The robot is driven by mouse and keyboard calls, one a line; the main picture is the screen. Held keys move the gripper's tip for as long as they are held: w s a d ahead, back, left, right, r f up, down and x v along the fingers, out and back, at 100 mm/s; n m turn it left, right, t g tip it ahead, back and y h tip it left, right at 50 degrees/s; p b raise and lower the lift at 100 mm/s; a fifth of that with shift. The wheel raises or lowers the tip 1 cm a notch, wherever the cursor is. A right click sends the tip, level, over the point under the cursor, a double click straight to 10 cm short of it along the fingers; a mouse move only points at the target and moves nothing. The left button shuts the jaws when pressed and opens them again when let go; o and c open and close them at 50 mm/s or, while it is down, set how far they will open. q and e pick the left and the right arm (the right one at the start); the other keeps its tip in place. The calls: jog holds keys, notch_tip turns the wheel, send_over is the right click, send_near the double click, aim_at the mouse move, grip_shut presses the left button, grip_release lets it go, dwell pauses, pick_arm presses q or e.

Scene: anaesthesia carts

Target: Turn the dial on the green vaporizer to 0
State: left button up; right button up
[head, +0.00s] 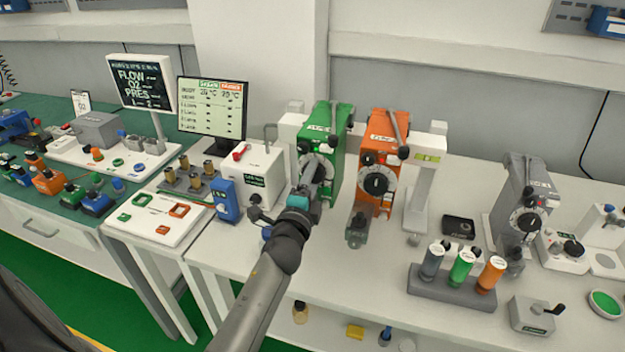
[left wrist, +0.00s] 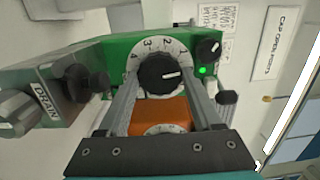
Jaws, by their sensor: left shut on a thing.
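The green vaporizer (head: 325,135) stands on the white cart, left of the orange vaporizer (head: 381,150). Its black dial (left wrist: 161,75) with a white scale ring faces the left wrist camera. The numbers 4, 3, 2 and 1 can be read along the ring. The dial's white mark points to the right in the left wrist view; the number at it is not clear. My left gripper (head: 314,180) is at the front of the green vaporizer, with its fingers (left wrist: 161,82) shut on the dial from two sides. In the head view, the gripper partly hides the dial.
The orange vaporizer also shows between my fingers in the left wrist view (left wrist: 162,112). A white box (head: 262,168) and a blue device (head: 228,200) stand to the left. A rack of coloured bottles (head: 450,287) and a grey vaporizer (head: 520,195) stand to the right.

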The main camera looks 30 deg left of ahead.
dwell(0.3)
pick_arm(q)
jog(key=o, duration=1.4)
jog(key=shift+s, duration=0.15)
jog(key=b+v, duration=0.1)
jog(key=v, duration=1.4)
jog(key=shift+b, duration=0.3)
